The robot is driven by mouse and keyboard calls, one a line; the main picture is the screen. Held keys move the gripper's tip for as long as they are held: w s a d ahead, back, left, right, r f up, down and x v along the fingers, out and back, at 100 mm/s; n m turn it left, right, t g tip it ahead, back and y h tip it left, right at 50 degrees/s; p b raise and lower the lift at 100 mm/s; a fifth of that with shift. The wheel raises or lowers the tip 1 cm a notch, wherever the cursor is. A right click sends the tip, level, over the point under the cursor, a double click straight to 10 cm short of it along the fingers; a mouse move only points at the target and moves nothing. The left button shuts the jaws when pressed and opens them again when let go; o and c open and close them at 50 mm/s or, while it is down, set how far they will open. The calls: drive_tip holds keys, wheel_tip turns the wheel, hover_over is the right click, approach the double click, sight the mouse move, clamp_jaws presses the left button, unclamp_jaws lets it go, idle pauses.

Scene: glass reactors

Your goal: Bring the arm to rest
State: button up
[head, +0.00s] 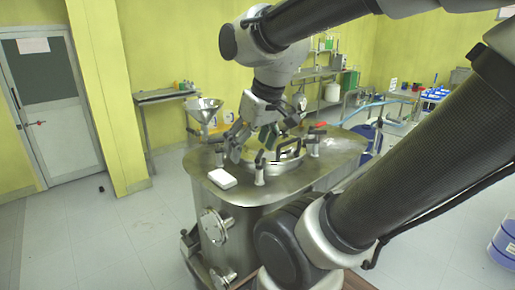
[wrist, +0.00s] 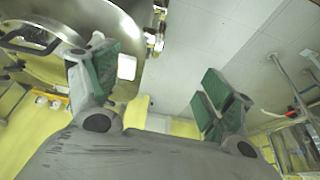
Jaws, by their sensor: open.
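My gripper (head: 254,140) hangs over the steel top of the reactor (head: 330,165) in the head view, at the end of my bent arm. In the wrist view my gripper (wrist: 165,85) shows its two green-padded fingers spread wide apart. Nothing is between them. Part of the round steel lid with a dark curved handle (wrist: 30,42) lies at the upper left of the wrist view. In the head view my gripper covers part of this lid, so the gap between them is hard to judge.
A white box (head: 222,178) lies on the reactor's front left edge. A steel funnel (head: 204,108) stands behind it. Black clamps (head: 260,165) stand around the lid. A side table (head: 165,95) is by the yellow wall. A blue drum (head: 503,240) stands at right. The left floor is mostly clear.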

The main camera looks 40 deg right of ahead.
drive_tip(key=s, duration=0.3)
drive_tip(key=shift+r, duration=0.15)
drive_tip(key=shift+o, duration=0.5)
drive_tip(key=shift+w, duration=0.1)
idle(0.5)
